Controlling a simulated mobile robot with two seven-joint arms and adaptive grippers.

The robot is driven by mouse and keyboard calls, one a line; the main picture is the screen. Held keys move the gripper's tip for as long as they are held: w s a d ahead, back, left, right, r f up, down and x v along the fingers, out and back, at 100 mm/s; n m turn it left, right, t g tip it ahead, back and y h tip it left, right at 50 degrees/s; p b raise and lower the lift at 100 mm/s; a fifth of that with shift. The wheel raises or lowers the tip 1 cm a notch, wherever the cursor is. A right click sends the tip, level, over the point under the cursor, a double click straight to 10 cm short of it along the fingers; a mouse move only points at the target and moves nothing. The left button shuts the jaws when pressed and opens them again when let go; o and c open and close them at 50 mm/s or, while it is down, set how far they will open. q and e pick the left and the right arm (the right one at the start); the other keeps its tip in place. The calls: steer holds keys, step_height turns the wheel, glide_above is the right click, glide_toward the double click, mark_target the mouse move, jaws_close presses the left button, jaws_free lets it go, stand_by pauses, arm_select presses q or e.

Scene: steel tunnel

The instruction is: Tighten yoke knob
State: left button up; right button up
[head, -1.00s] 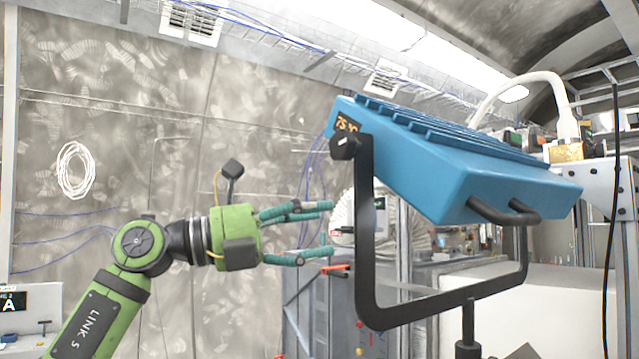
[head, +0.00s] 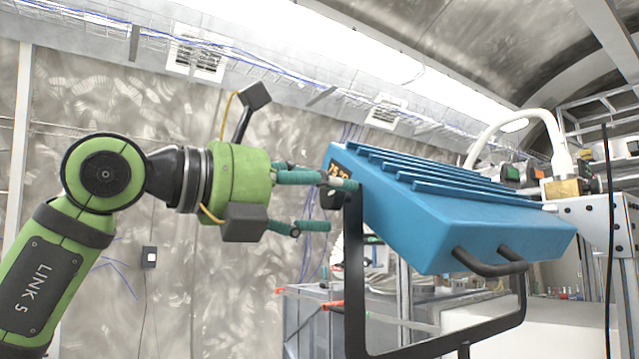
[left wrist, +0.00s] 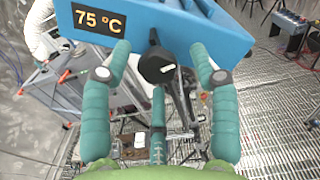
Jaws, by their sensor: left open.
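The yoke knob (left wrist: 157,68) is black with a white mark and sits on the side of a blue finned box (head: 440,205), by a "75 °C" label. The box hangs in a black U-shaped yoke (head: 355,285). In the head view my left gripper (head: 325,205) is at the left end of the box, and its fingers partly hide the knob (head: 330,198). In the left wrist view its teal fingers (left wrist: 160,85) are open, spread on either side of the knob, with a third finger below. I cannot tell whether any finger touches it. My right gripper is out of view.
Grey cabinets (head: 315,310) are behind the yoke.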

arm_select(q)
steer(key=shift+w, duration=0.15)
steer(key=shift+f, duration=0.1)
steer(key=c, duration=1.1)
steer(key=shift+c, duration=0.2)
steer(key=shift+m, duration=0.4)
steer(key=m+p, duration=0.1)
steer(key=m, duration=0.3)
steer(key=m+p, duration=0.1)
steer(key=m, duration=0.4)
steer(key=m+p, duration=0.1)
steer(key=m, duration=0.4)
steer(key=shift+m+p, duration=0.6)
steer(key=shift+m, duration=1.9)
